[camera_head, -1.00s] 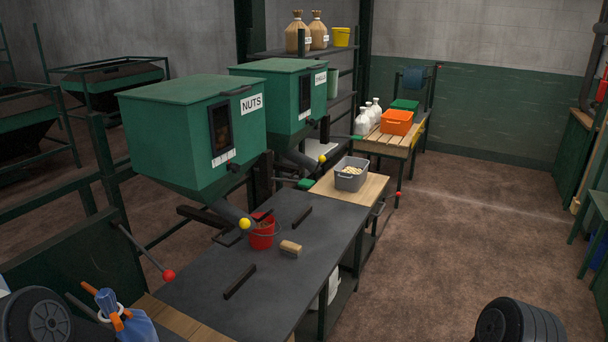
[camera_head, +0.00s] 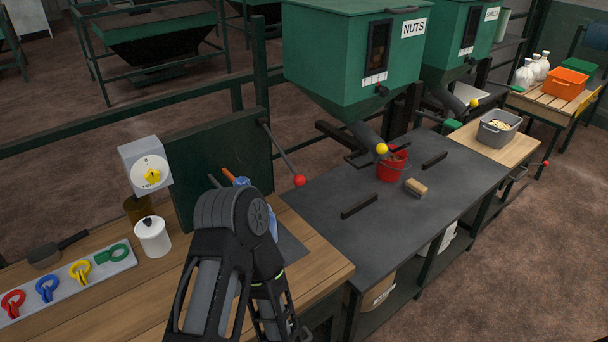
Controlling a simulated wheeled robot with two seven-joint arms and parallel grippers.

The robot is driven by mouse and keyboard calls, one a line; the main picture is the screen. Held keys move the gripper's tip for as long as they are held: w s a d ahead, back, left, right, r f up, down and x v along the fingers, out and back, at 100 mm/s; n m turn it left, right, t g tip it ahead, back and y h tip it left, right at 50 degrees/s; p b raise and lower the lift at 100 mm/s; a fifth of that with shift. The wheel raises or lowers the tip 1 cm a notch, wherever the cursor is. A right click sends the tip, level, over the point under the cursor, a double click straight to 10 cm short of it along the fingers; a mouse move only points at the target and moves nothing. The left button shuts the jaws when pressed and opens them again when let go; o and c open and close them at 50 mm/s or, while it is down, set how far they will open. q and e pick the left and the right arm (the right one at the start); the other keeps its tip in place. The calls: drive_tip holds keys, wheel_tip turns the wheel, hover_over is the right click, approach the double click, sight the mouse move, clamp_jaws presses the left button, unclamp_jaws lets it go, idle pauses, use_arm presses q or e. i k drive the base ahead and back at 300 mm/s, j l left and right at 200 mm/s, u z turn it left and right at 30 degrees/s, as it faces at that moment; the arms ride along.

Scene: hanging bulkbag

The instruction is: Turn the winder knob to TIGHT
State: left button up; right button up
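The winder is a white box (camera_head: 133,156) standing at the left, beyond the wooden bench. Its front carries a round white dial with a yellow knob (camera_head: 152,176). Small dark lettering shows at the dial's lower edge, too small to read for sure. I cannot tell exactly which mark the knob points to. A black and grey arm of mine stands at the bottom middle, right of the winder and well apart from it.
A white lidded pot (camera_head: 152,238) stands below the winder. A grey rack (camera_head: 66,285) holds coloured clips. A green panel (camera_head: 220,172) and a red-tipped lever (camera_head: 299,181) are right of the winder. A red bucket (camera_head: 391,170) stands under the NUTS hopper (camera_head: 352,60).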

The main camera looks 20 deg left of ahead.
sight(152, 176)
drive_tip(key=u, duration=1.4)
drive_tip(key=l+u, duration=0.1)
drive_tip(key=l, duration=0.15)
drive_tip(key=k+l+u, duration=0.1)
drive_tip(key=l, duration=0.2)
